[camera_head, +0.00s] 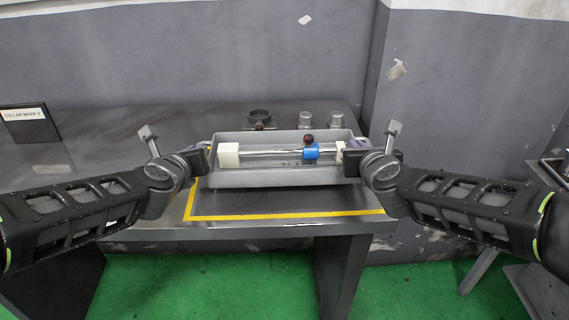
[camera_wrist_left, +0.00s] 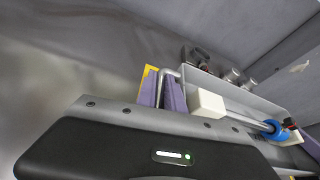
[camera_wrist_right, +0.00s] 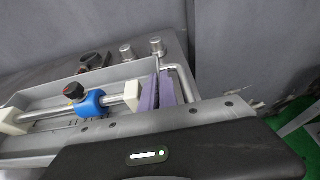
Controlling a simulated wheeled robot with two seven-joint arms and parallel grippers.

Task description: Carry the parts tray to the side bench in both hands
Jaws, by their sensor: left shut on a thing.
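The grey parts tray (camera_head: 280,180) sits level above the dark bench, within the yellow outline in the head view. A metal rod with white end blocks and a blue collar (camera_head: 311,152) lies in it. My left gripper (camera_head: 207,158) is at the tray's left end; its purple pads (camera_wrist_left: 161,92) are shut on the bent-bar handle. My right gripper (camera_head: 360,155) is at the right end. Its purple pads (camera_wrist_right: 159,93) are close together beside the right handle bar (camera_wrist_right: 186,82); whether they clamp it is unclear. Whether the tray touches the bench is hidden.
The bench (camera_head: 270,202) has a yellow tape line (camera_head: 285,215). Behind the tray stand a dark ring (camera_head: 259,117) and two grey cylinders (camera_head: 306,119). A "COLLAR MARK 2" sign (camera_head: 27,125) is at left. A wall juts out at right, with grey furniture (camera_head: 550,170) beyond.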

